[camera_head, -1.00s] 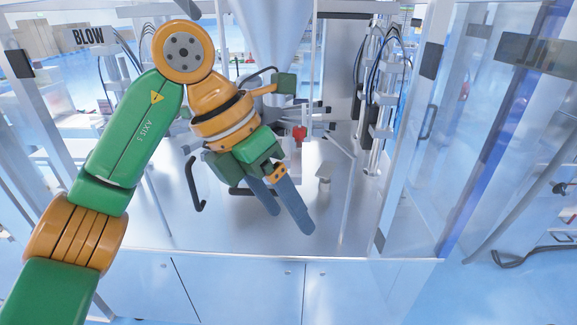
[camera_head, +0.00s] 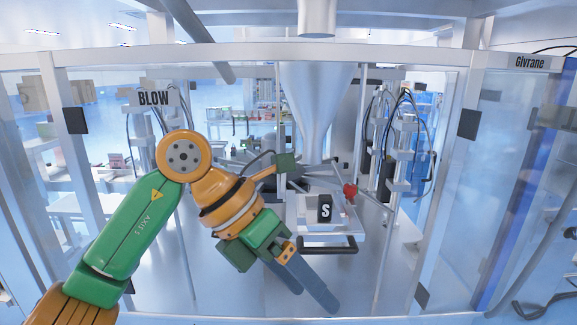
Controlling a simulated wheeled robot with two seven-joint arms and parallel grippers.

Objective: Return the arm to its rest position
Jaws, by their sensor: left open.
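My left arm (camera_head: 135,228) comes in from the lower left, green and orange, bent at the elbow. My left gripper (camera_head: 312,287) points down and to the right, with two long grey fingers apart and nothing between them. It hangs in front of the machine's metal deck. My right gripper is not in view.
A framed machine with clear panels (camera_head: 508,185) surrounds the work area. A steel funnel (camera_head: 315,95) hangs at the centre. Behind the gripper is a metal unit marked S with a black handle (camera_head: 327,246) and a red knob (camera_head: 350,191). Cabled posts stand at right.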

